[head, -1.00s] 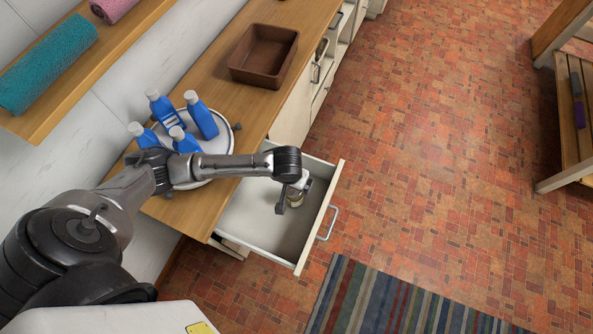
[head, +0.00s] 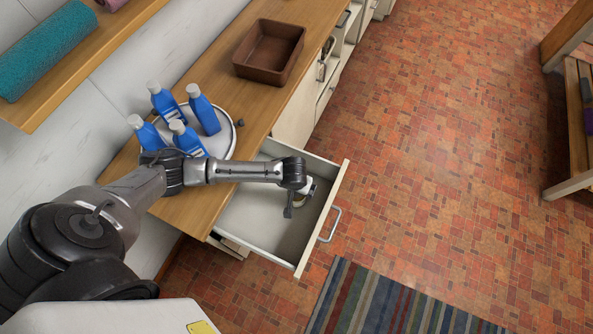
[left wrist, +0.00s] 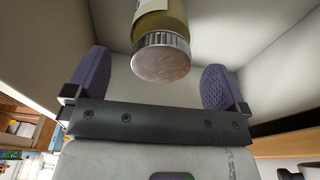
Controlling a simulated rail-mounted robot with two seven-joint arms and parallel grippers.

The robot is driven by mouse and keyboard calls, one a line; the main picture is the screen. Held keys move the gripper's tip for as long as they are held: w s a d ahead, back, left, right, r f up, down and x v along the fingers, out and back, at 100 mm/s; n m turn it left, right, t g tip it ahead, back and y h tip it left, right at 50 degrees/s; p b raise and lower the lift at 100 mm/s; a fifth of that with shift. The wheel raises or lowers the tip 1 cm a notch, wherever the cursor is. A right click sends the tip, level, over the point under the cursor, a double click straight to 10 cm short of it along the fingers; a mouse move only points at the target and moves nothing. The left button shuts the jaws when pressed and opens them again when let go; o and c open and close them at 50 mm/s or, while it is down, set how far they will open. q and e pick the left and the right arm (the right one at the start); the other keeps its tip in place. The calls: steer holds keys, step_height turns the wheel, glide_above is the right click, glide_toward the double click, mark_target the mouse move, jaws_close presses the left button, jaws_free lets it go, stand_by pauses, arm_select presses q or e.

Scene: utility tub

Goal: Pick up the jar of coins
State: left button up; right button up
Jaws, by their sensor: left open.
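The jar of coins (left wrist: 160,20) shows in the left wrist view at the top centre, with a ridged metal lid facing the camera and a yellowish-brown body. My left gripper (left wrist: 156,84) is open, its two purple pads on either side of the lid end and apart from it. In the head view my left gripper (head: 297,197) is inside the open drawer (head: 240,215), near its front panel. There the jar is mostly hidden by the gripper. My right gripper is not in view.
A round white tray (head: 222,147) with several blue bottles (head: 203,112) stands on the wooden counter (head: 200,205) behind my arm. A brown box (head: 268,50) sits farther along. A striped rug (head: 390,300) lies on the brick floor.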

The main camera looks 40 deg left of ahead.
arm_select(q)
steer(key=shift+w+a+f+b, duration=0.15)
steer(key=shift+f+b, duration=0.3)
steer(key=shift+f, duration=1.45)
steer(key=shift+r, duration=0.1)
steer(key=c, duration=1.4)
